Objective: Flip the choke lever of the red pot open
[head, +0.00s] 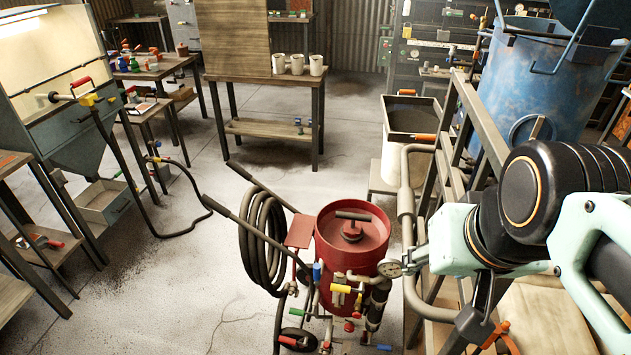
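The red pot (333,255) stands upright on the floor at lower centre, with a T-shaped handle on its lid. Its front carries pipework with several small coloured levers: a yellow one (341,289), a blue one (317,271), a green one (297,312) and a red one (288,341). I cannot tell which is the choke lever, or how it is set. A round gauge (389,268) sits at the pot's right. My arm comes in from the right; the dark end of my gripper (475,325) points down, right of the pot and apart from it. Its fingers are not clear.
A coiled black hose (262,240) and push handles flank the pot's left. A grey pipe and a metal frame (465,110) rise close on its right, beside a big blue vessel (545,85). A blasting cabinet (70,125) stands far left. The floor left of the pot is mostly clear.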

